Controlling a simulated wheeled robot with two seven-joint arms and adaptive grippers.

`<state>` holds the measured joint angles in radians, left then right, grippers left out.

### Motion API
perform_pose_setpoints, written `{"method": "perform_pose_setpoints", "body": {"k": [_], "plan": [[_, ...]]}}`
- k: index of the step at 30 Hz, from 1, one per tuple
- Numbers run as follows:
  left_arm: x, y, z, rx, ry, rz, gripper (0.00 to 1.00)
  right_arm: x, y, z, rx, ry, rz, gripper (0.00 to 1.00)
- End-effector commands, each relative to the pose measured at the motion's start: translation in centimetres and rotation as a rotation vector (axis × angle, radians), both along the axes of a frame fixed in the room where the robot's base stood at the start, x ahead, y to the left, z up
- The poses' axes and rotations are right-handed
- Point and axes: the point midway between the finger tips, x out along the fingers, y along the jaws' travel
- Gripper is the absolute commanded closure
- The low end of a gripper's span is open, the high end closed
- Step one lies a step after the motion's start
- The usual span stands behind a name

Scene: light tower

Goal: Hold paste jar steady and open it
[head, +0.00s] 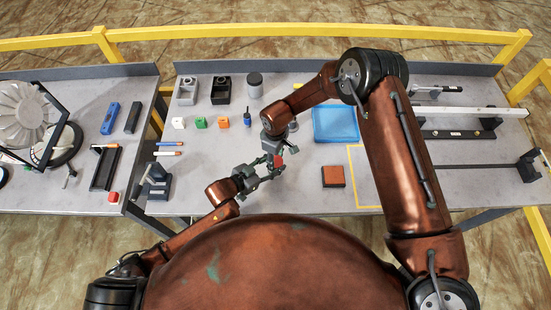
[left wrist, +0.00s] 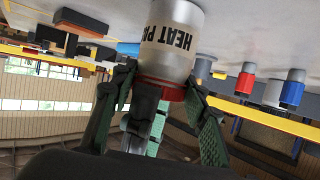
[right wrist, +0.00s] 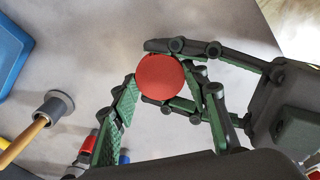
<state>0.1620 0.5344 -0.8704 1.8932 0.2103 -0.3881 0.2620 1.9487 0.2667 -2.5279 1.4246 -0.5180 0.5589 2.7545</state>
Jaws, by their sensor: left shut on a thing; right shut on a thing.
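The paste jar is a pale cylinder (left wrist: 168,42) lettered "HEAT P…" with a red lid (right wrist: 160,77). It stands upright on the table; the left wrist view shows it upside down. In the head view the lid (head: 279,161) is a small red spot between my grippers. My left gripper (head: 266,173) reaches in from the side, its fingers shut around the jar below the lid. My right gripper (head: 277,155) comes from above, shut on the lid, with a fingertip at either side (right wrist: 162,80). Most of the jar is hidden in the head and right wrist views.
A blue tray (head: 335,123) and a brown-orange block (head: 333,176) lie to the right. The table between jar and block is clear.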

Motion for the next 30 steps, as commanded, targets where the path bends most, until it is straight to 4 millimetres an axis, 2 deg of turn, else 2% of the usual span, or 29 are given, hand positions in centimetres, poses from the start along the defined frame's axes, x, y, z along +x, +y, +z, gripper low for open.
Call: {"method": "perform_pose_setpoints", "body": {"k": [1,3,4,11,20,23,30], "plan": [[-0.5,0.3,-1.3,0.016,0.022,0.001,1.0,-0.1,0.2,-0.1,0.001,0.0,0.003,0.87],[-0.4,0.3,-1.3,0.016,0.022,0.001,1.0,-0.1,0.2,-0.1,0.002,0.001,0.002,0.87],[-0.4,0.3,-1.3,0.016,0.022,0.001,1.0,-0.1,0.2,-0.1,0.002,0.001,0.001,0.56],[-0.4,0.3,-1.3,0.016,0.022,0.001,1.0,-0.1,0.1,-0.1,0.001,0.0,-0.002,0.41],[-0.4,0.3,-1.3,0.015,0.022,0.003,1.0,0.0,0.0,0.1,0.0,0.0,-0.003,0.41],[-0.4,0.3,-1.3,0.015,0.022,0.003,1.0,0.0,0.0,0.8,0.0,0.0,-0.003,0.41],[-0.4,0.3,-1.3,0.015,0.022,0.003,1.0,0.0,0.0,3.9,0.001,0.0,-0.004,0.41]]}}
